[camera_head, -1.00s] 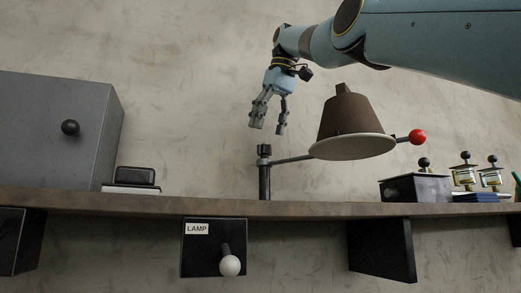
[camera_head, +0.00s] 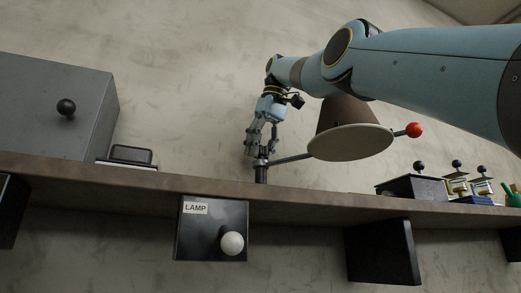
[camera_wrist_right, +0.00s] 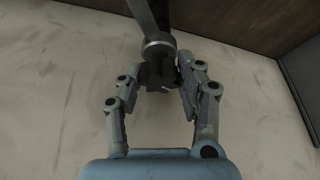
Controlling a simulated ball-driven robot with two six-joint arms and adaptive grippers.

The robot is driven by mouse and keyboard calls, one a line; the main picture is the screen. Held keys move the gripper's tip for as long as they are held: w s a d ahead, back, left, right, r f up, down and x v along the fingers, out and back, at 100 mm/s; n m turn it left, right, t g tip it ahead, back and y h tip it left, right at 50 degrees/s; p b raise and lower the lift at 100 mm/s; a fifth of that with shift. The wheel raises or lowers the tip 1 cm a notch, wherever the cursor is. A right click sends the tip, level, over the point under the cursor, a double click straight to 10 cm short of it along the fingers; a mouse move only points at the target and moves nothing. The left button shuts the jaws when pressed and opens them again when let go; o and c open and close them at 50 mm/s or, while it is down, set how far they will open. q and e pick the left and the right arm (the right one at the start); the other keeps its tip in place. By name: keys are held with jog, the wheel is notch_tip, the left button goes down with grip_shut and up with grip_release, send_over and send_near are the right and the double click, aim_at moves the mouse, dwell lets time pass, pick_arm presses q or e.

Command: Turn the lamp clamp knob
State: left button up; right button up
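The lamp has a brown conical shade (camera_head: 343,116) with a pale underside, and a thin arm (camera_head: 292,158) joins it to a short dark post (camera_head: 261,174) on the shelf. The dark clamp knob (camera_wrist_right: 161,74) sits at the clamp collar (camera_wrist_right: 158,47) in the right wrist view. My right gripper (camera_wrist_right: 157,93) is open with one finger on either side of the knob, and the right finger looks closer to it. In the head view my right gripper (camera_head: 261,150) is over the post and partly hides the knob. My left gripper is not in view.
A red ball (camera_head: 414,130) sticks out right of the shade. The shelf (camera_head: 320,203) holds a grey cabinet (camera_head: 50,110) at left and a dark box (camera_head: 412,187) with small fittings at right. A LAMP switch box (camera_head: 195,235) with a white-knobbed lever hangs below the edge.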

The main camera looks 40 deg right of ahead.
jog(key=c, duration=0.4)
jog(key=shift+c, duration=0.5)
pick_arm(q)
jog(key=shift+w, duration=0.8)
